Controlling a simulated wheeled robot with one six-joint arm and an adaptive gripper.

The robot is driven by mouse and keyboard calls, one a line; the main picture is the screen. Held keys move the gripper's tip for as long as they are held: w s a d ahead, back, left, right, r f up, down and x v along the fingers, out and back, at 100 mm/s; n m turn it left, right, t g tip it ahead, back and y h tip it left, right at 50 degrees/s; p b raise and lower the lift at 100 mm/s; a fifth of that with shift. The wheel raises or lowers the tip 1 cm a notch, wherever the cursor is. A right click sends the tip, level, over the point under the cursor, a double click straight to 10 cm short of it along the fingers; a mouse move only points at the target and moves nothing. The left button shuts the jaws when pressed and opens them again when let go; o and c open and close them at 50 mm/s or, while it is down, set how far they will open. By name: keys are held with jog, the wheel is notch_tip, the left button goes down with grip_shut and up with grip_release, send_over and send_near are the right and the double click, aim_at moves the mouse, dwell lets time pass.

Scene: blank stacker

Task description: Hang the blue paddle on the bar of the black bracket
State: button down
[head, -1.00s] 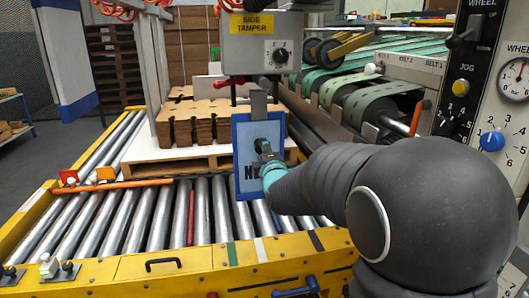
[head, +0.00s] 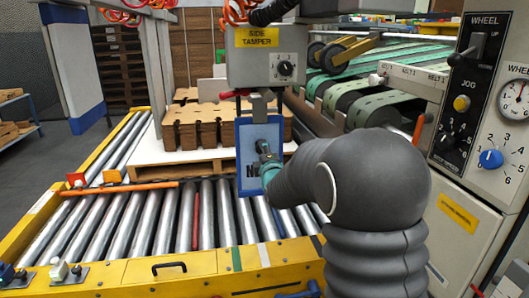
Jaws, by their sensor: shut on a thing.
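The blue paddle (head: 245,137) is a flat panel with a blue rim, a grey middle and partly hidden dark lettering. It hangs upright just below the grey side tamper box (head: 265,67), in front of the stacked brown blanks. My gripper (head: 264,151) is at the paddle's face, shut on it; the fingertips are small and partly hidden by my wrist. A grey bracket piece (head: 259,104) shows at the paddle's top edge, under the box. I cannot tell whether the paddle rests on the bar or only touches it.
A roller conveyor (head: 140,222) with a yellow frame (head: 215,262) lies below. A pallet of brown blanks (head: 195,127) stands behind the paddle. Green belts (head: 385,100) and a control panel (head: 480,105) are at the right. An orange bar (head: 120,188) crosses the rollers at left.

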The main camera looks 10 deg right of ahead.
jog(key=shift+w+f+b, duration=0.2)
jog(key=shift+f+b, duration=0.9)
jog(key=shift+b, duration=0.25)
